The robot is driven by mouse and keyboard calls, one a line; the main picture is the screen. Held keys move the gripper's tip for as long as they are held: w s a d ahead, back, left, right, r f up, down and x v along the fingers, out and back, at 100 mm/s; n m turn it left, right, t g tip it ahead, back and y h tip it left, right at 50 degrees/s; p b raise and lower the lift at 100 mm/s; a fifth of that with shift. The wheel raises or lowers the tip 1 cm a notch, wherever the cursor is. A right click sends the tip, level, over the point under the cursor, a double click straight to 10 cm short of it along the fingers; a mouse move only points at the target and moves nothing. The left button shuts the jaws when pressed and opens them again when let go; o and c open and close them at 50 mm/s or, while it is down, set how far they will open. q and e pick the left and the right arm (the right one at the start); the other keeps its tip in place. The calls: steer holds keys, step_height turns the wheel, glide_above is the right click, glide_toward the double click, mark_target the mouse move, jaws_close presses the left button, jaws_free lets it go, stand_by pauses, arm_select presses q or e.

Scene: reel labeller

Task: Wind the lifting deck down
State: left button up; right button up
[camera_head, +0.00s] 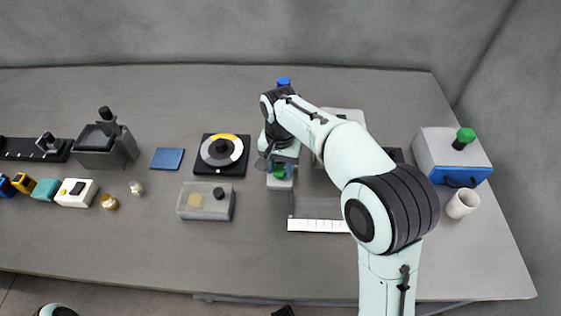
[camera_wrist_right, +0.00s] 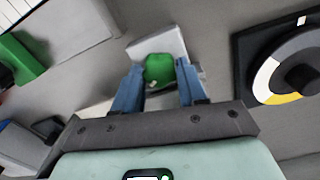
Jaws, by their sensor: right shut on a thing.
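My right gripper (camera_head: 281,163) reaches down near the middle of the table. In the right wrist view its two blue fingers (camera_wrist_right: 159,85) stand on either side of a green knob (camera_wrist_right: 158,70) and are shut on it. The knob sits over a small pale block (camera_wrist_right: 157,46); in the head view the block (camera_head: 280,184) shows below the gripper. My forearm covers much of the grey machine (camera_head: 345,115) behind it, and I cannot tell clearly which part is the lifting deck. Of my left arm, only a bit shows at the bottom left edge; its gripper is out of view.
A black-based dial (camera_head: 222,154) with a yellow and white ring stands left of the gripper. A clear-lidded box (camera_head: 206,202) is in front of it. A white strip (camera_head: 318,226) lies to the right. A blue-and-grey box (camera_head: 450,155) and white mug (camera_head: 462,204) stand far right.

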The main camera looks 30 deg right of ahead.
mark_target(280, 169)
steer(key=shift+r+n+p, duration=0.2)
steer(key=shift+n+p, duration=0.1)
steer(key=shift+n, duration=0.2)
steer(key=n+p, duration=0.2)
steer(key=n, duration=0.2)
steer(key=shift+w+d+n, duration=0.1)
steer(key=shift+n, duration=0.2)
arm_select(q)
steer(key=r, duration=0.1)
steer(key=w+r+p, duration=0.1)
steer(key=r, duration=0.1)
steer(key=r+p, duration=0.1)
steer(key=r, duration=0.1)
steer(key=shift+w+r, duration=0.2)
steer(key=shift+w, duration=0.1)
arm_select(e)
steer(key=n, duration=0.5)
steer(key=shift+n, duration=0.3)
steer(key=o, duration=1)
steer(key=shift+f, duration=0.1)
steer(key=shift+o, duration=0.2)
arm_select(q)
steer(key=r+p, duration=0.1)
steer(key=w+r+p, duration=0.1)
steer(key=shift+w+r, duration=0.15)
steer(key=shift+r, duration=0.15)
arm_select(e)
step_height(280, 169, up, 13)
steer(key=shift+r, duration=0.2)
